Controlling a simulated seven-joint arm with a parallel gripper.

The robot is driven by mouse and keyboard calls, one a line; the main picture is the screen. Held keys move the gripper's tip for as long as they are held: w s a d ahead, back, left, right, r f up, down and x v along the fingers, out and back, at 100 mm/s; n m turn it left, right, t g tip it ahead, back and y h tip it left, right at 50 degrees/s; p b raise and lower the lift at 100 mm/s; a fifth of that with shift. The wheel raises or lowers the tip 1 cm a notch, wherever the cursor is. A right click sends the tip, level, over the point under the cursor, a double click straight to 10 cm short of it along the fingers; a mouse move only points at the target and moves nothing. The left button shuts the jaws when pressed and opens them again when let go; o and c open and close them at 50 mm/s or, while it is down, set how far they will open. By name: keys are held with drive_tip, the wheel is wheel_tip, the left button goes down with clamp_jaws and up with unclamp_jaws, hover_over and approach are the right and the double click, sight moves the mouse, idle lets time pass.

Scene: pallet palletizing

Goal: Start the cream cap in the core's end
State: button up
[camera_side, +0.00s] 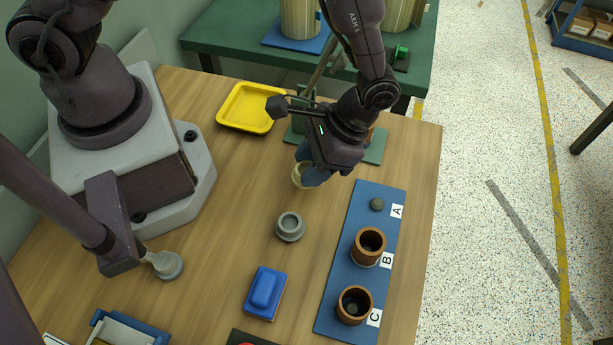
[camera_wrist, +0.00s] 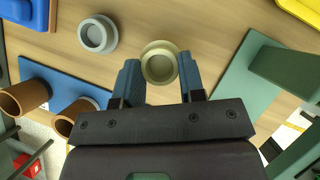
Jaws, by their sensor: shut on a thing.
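My gripper (camera_side: 309,166) is shut on the cream cap (camera_side: 299,178), holding it between its blue fingers. In the wrist view the round, recessed cream cap (camera_wrist: 160,66) sits at the fingertips, above the wooden table; how high cannot be told. Brown cores, open at the top, stand on the blue board (camera_side: 340,225) at B (camera_side: 368,247) and C (camera_side: 354,305). A green fixture (camera_side: 376,150) stands behind my gripper, partly hidden by my arm; something brown there is mostly covered.
A grey cap (camera_side: 290,227) rests on the table between my gripper and a blue-handled block (camera_side: 263,292). A yellow tray (camera_side: 248,107) lies at the back left. Bare wood surrounds the grey cap. The table's right edge is just beyond the blue board.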

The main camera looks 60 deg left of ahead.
drive_tip(key=shift+r, duration=1.15)
drive_tip(key=o, duration=0.4)
drive_tip(key=c, duration=0.4)
drive_tip(key=shift+o, duration=0.2)
drive_tip(key=shift+w, duration=0.1)
